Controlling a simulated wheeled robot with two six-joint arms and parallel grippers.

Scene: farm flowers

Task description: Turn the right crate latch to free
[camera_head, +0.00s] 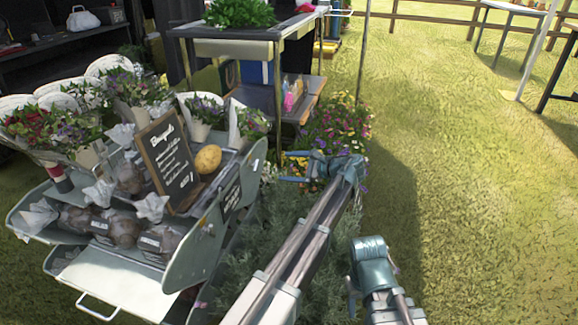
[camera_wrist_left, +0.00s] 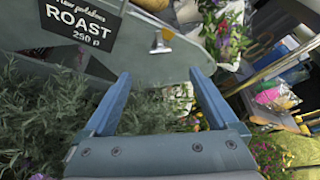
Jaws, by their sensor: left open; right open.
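A grey crate side wall (camera_wrist_left: 150,65) with a black "ROAST" price sign (camera_wrist_left: 83,22) fills the upper left of the left wrist view. A small crate latch (camera_wrist_left: 161,42) with an orange-yellow handle and a pale base sits on this wall, right of the sign. My right gripper (camera_head: 352,287) is lower right, over the grass, away from the crate.
Grey-green bushy plants (camera_head: 245,240) grow beside the wall under my left arm. A shelf table (camera_head: 298,95) stands behind. Open grass (camera_head: 480,200) lies to the right.

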